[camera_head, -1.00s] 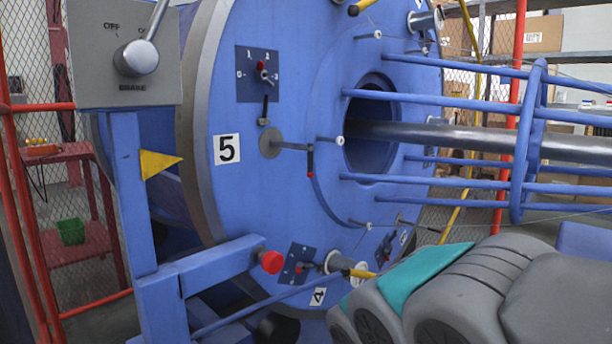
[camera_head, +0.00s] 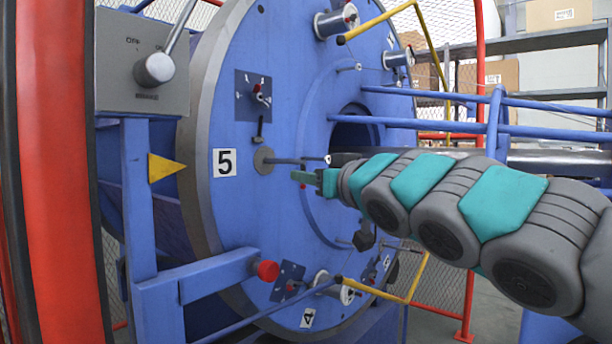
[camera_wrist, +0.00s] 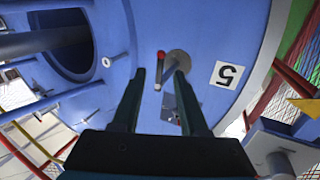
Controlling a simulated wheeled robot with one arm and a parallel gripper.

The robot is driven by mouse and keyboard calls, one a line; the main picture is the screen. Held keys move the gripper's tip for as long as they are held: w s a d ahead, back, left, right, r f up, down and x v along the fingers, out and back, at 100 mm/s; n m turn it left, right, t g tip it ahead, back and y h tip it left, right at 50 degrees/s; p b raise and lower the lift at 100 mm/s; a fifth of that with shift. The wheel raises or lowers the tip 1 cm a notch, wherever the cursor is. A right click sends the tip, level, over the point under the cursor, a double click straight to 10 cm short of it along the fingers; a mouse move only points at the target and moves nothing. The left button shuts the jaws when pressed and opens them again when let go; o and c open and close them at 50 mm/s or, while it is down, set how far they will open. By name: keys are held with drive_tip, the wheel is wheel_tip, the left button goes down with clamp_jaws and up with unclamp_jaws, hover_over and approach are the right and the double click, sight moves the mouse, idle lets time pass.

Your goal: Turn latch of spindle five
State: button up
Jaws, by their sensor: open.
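The spindle five hub is a grey disc (camera_head: 264,160) to the right of the white "5" label (camera_head: 225,162) on the blue wheel. A thin grey rod (camera_head: 285,161) sticks out from it to the right. The dark, red-tipped latch is mostly hidden behind my gripper in the head view. In the wrist view the latch's red tip (camera_wrist: 161,55) shows between the fingertips, beside the grey disc (camera_wrist: 178,63). My gripper (camera_head: 305,178) is open, just below the rod's outer end; it also shows in the wrist view (camera_wrist: 159,74). I cannot tell whether the fingers touch the latch.
A switch panel (camera_head: 244,84) sits above the hub on the wheel face. Blue bars (camera_head: 400,122) run out from the wheel at right, above my arm. A red post (camera_head: 60,190) is close at far left.

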drive_tip(key=shift+x, duration=1.85)
clamp_jaws()
